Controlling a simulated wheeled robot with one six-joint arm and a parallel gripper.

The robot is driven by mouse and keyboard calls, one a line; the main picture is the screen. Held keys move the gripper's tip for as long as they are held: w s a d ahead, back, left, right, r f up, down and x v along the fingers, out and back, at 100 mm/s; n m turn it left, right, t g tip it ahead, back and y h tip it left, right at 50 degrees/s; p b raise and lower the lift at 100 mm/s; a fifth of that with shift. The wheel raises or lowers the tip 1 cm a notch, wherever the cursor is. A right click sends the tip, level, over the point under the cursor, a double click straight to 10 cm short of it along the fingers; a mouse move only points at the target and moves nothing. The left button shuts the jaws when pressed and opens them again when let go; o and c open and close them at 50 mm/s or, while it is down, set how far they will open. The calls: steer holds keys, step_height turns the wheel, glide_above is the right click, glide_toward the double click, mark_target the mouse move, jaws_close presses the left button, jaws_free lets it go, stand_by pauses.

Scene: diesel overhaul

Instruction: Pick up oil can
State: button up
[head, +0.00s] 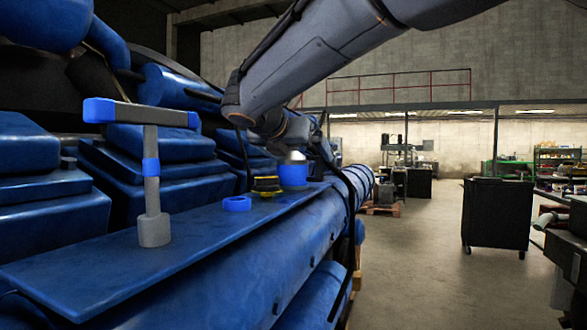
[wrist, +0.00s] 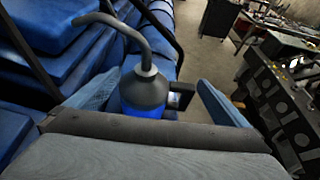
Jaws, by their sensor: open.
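The oil can (head: 293,178) stands upright on a narrow blue ledge (head: 130,260) along the engine, with a blue body and a grey top. In the wrist view the oil can (wrist: 145,92) shows its grey cone and a long curved spout. My gripper (wrist: 158,82) is open, with one finger to the left and one to the right of the can. The can appears between them; I cannot tell whether either finger touches it. In the head view my gripper (head: 288,132) is dark and partly hidden, just above and behind the can.
On the same ledge are a T-handled tool (head: 151,175) standing upright at the near end, a blue ring (head: 237,204) and a yellow and black piece (head: 266,184) close to the can. Blue engine blocks (head: 40,190) rise on the left. The floor (head: 415,270) to the right is open before a black cabinet (head: 497,215).

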steer(key=shift+p+x, duration=1)
steer(key=shift+x, duration=1.7)
steer(key=shift+a+f, duration=0.1)
steer(key=shift+a, duration=0.05)
steer(key=shift+c, duration=0.4)
steer(key=c, duration=1)
steer(key=shift+r, duration=0.2)
